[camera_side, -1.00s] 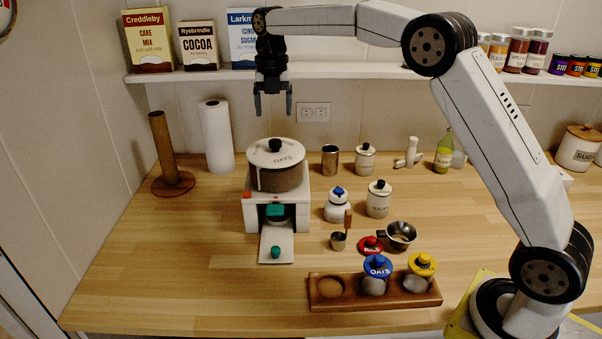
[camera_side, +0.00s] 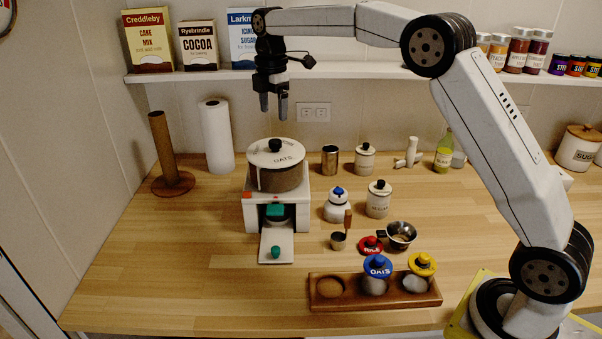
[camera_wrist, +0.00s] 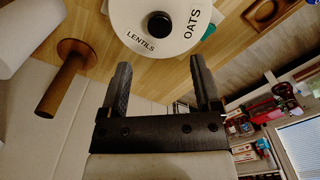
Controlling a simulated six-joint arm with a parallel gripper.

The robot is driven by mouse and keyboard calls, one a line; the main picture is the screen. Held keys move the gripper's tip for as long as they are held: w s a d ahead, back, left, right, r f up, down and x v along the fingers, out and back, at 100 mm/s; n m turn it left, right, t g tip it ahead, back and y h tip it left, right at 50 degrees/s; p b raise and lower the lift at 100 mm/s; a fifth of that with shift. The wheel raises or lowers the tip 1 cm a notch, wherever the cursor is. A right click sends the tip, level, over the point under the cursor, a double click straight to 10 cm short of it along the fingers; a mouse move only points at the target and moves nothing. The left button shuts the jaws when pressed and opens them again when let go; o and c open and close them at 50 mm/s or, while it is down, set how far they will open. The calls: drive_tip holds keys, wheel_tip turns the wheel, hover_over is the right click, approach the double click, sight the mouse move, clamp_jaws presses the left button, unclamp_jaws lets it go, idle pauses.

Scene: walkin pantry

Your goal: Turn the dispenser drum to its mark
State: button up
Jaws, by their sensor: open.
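The dispenser drum (camera_side: 276,166) has a white lid with a black knob (camera_side: 275,146) and sits on a white stand (camera_side: 249,212). In the wrist view the drum's lid (camera_wrist: 140,35) reads LENTILS and OATS. My gripper (camera_side: 273,115) points down, open and empty, above the drum and apart from its knob. In the wrist view my gripper (camera_wrist: 160,75) has its fingers spread, with the knob beyond their tips. A teal piece (camera_side: 276,210) shows in the stand's opening, and a teal knob (camera_side: 276,252) is on the white tongue in front. I cannot make out the mark.
A paper towel roll (camera_side: 217,137) and a wooden post (camera_side: 161,145) stand left of the drum. Canisters (camera_side: 378,199) and a steel cup (camera_side: 330,159) stand to the right. A wooden rack (camera_side: 325,304) with lidded jars is in front. A shelf (camera_side: 340,74) runs behind my gripper.

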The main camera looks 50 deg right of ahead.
sight(275, 141)
drive_tip(key=shift+f, duration=0.15)
drive_tip(key=shift+f, duration=3.75)
clamp_jaws()
